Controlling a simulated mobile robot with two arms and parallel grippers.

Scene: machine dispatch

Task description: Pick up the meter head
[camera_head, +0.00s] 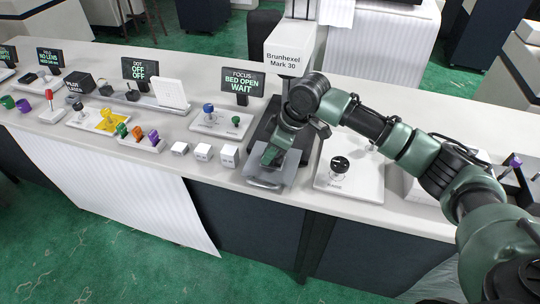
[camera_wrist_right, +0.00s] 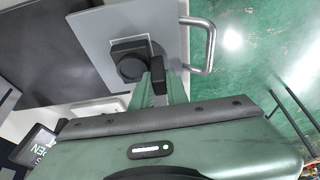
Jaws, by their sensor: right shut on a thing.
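My right gripper (camera_head: 270,158) is low over the grey plate (camera_head: 268,183) with a metal handle, in front of the Brunhexel Mark 30 machine (camera_head: 287,62). In the right wrist view the green fingers (camera_wrist_right: 160,88) are shut on a black blocky part with a round end, which I take to be the meter head (camera_wrist_right: 128,62). It is over or on the plate (camera_wrist_right: 100,38); I cannot tell whether it touches it. In the head view the fingers and arm hide most of this part. My left gripper is not in view.
A white pad (camera_head: 362,185) with a round black item (camera_head: 340,163) lies right of the plate. The display (camera_head: 243,82) reads "BED OPEN WAIT".

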